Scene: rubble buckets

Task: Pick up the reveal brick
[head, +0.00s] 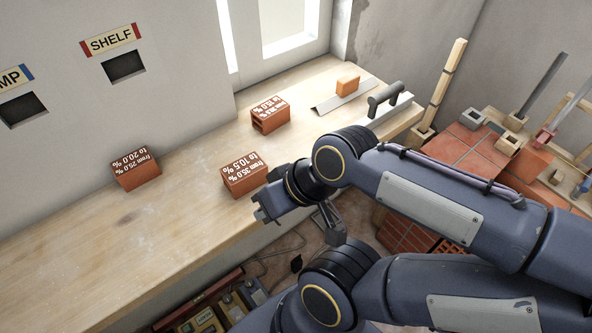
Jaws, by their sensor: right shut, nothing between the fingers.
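Three red-orange bricks with white printing stand on the wooden bench (130,216); no label names the reveal brick, so I cannot tell which it is. The left brick (137,169) seems to read "from 25.0 % to 20.0 %". The middle brick (244,176) seems to read "from 35.0 % to 10.5 %". The far brick (268,115) has print too small to read surely. My right gripper (266,207) is shut and empty, close to the middle brick's near right side, at the bench's front edge. My left gripper is not visible.
A grey-handled tool (384,98) lies at the bench's right end. A wooden post (443,88) stands just beyond it. A box of dark items (205,317) lies below the bench. The bench's left half is mostly clear.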

